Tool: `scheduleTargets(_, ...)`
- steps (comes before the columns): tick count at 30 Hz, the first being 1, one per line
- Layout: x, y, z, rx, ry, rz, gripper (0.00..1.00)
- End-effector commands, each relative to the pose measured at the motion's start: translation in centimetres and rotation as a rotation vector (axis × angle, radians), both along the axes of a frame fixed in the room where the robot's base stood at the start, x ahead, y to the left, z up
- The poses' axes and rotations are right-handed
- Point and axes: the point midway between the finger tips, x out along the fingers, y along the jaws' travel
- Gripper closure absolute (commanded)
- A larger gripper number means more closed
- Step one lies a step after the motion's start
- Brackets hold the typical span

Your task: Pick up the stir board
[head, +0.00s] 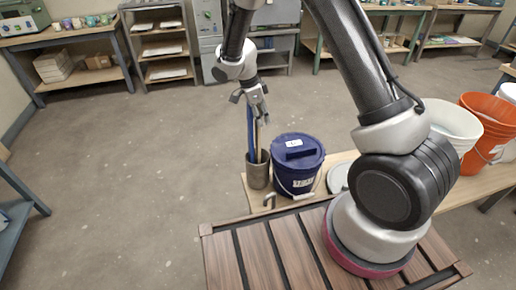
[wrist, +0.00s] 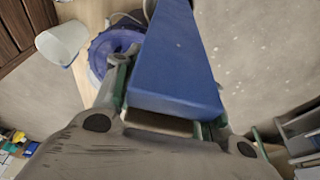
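The stir board, long and blue with a pale wood-coloured strip beside it (head: 250,132), stands nearly upright in a grey-brown can (head: 257,172). My gripper (head: 258,110) points down at the board's upper part, above the can. In the wrist view the blue board (wrist: 176,65) fills the middle, its near end close to the gripper's palm. The gripper's fingers (wrist: 165,105) lie spread on either side of the board, and the board hides their tips. I cannot tell whether they press on it.
A lidded dark blue bucket (head: 297,168) stands just right of the can on a low wooden bench (head: 330,170). A white bucket (head: 455,125) and an orange bucket (head: 486,122) stand farther right. A slatted wooden surface (head: 275,255) is in front. The floor left of the can is clear.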

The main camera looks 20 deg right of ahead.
Motion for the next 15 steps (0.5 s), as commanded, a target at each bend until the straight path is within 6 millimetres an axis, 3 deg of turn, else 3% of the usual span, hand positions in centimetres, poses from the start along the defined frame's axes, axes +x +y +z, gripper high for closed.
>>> scheduleTargets(10, 0.0, 0.0, 0.3, 0.000, -0.001, 0.000, 0.93)
scheduleTargets(15, 0.1, 0.0, 1.7, 0.001, -0.003, 0.000, 0.93)
